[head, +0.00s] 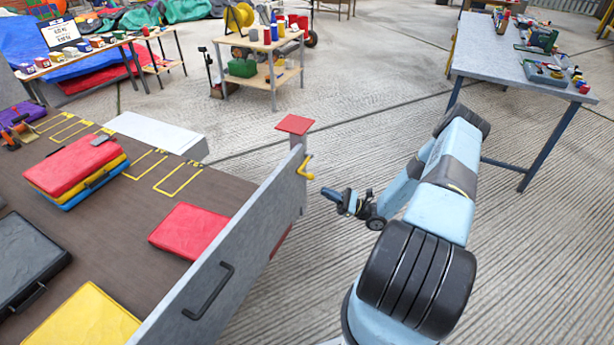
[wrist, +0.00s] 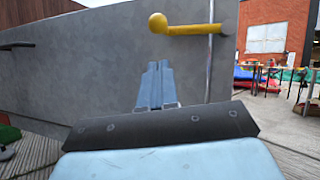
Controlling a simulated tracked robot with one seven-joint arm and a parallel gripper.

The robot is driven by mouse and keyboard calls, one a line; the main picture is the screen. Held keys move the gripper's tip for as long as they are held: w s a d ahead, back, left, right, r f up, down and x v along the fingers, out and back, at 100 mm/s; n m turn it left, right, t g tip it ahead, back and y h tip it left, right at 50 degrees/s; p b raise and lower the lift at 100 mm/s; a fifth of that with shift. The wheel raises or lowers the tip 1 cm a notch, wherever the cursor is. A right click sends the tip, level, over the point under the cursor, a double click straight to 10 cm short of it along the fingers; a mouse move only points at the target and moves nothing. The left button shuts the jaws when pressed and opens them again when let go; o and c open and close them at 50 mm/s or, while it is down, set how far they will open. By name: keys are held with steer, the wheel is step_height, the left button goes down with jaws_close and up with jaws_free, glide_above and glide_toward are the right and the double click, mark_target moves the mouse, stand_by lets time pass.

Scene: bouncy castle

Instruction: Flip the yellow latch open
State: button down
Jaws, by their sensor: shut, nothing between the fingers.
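The yellow latch (head: 305,168) sits at the end of a grey panel (head: 230,262), near a post with a red cap (head: 295,124). In the wrist view the latch (wrist: 188,26) is a yellow bar with a round knob at its left end, lying roughly level in front of the grey panel (wrist: 90,65). My gripper (head: 326,193) is to the right of the latch in the head view, apart from it. In the wrist view my gripper (wrist: 156,68) is shut and empty, pointing at the panel just below the latch bar.
A black handle (head: 208,291) is on the panel's outer face. Behind the panel is a brown deck (head: 120,215) with coloured cases on it. A grey workbench (head: 500,60) stands at the upper right. The ribbed floor between is clear.

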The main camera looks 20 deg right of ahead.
mark_target(307, 177)
steer(key=shift+w+d+f+m+t+h, duration=0.15)
steer(key=shift+f+m+t+h, duration=0.6)
steer(key=shift+f+m+t, duration=0.8)
steer(key=shift+w+d+f+m+t+h, duration=0.15)
steer(key=shift+f+m+t+h, duration=0.6)
steer(key=shift+f+m+t, duration=0.75)
steer(key=shift+s+r+n+t, duration=0.1)
steer(key=shift+r+n+t, duration=0.15)
steer(key=shift+n, duration=0.2)
steer(key=shift+s+d+r+x, duration=0.2)
steer(key=shift+r+x, duration=0.2)
steer(key=shift+x, duration=1.7)
steer(key=shift+s+d+r+x, duration=0.2)
steer(key=shift+r+x, duration=0.2)
steer(key=shift+x, duration=1.75)
steer(key=shift+s+d+r+x, duration=0.1)
steer(key=shift+d+r+x, duration=0.2)
steer(key=shift+x, duration=1.8)
steer(key=shift+a+r, duration=0.1)
steer(key=shift+a, duration=0.15)
